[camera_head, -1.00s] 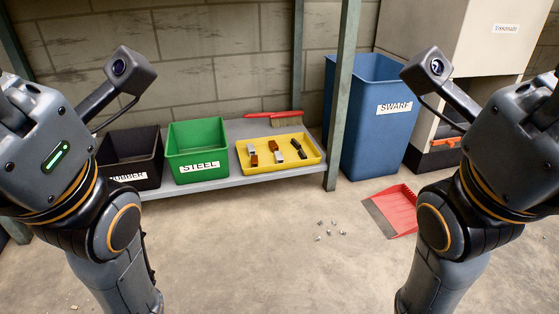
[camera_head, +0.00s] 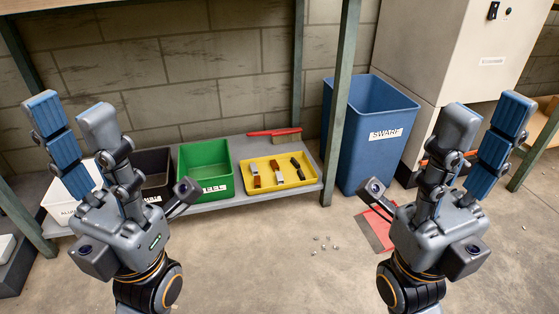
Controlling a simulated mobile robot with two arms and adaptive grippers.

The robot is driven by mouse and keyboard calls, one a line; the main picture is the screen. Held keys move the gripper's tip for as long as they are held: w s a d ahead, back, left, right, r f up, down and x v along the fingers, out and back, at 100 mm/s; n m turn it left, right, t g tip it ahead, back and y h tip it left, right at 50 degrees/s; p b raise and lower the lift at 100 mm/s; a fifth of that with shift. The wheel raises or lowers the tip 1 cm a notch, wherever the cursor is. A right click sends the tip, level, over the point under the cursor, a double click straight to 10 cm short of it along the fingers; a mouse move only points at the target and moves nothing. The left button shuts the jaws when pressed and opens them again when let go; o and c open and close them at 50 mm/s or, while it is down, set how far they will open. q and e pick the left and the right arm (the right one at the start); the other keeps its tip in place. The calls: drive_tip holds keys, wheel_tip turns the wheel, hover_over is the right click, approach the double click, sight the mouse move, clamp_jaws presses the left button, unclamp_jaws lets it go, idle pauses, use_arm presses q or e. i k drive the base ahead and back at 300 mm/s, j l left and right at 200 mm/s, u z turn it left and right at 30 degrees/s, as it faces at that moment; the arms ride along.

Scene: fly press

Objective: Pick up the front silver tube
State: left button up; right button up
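A yellow tray (camera_head: 309,188) on the low grey shelf holds small parts. Two are silver and brown, a left one (camera_head: 255,176) and a middle one (camera_head: 278,173); a black part (camera_head: 297,168) lies to their right. They are too small for me to tell which is the front silver tube. My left gripper (camera_head: 72,112) is raised at the left, fingers up, open and empty. My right gripper (camera_head: 488,112) is raised at the right, also open and empty. Both look well apart from the tray.
A green STEEL bin (camera_head: 205,162), a black bin (camera_head: 153,163) and a white bin (camera_head: 62,203) stand left of the tray. A red brush (camera_head: 275,132) lies behind it. A shelf post (camera_head: 340,110) and blue SWARF bin (camera_head: 372,120) stand right. The floor in front is mostly clear.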

sight(278, 176)
drive_tip(key=i+j+u, duration=0.1)
drive_tip(key=i+j, duration=0.25)
drive_tip(key=i, duration=0.15)
drive_tip(key=i+j+u, duration=0.15)
drive_tip(key=i+j, duration=0.15)
drive_tip(key=i, duration=0.15)
drive_tip(key=i+j+u, duration=0.1)
drive_tip(key=i, duration=0.4)
drive_tip(key=j, duration=0.1)
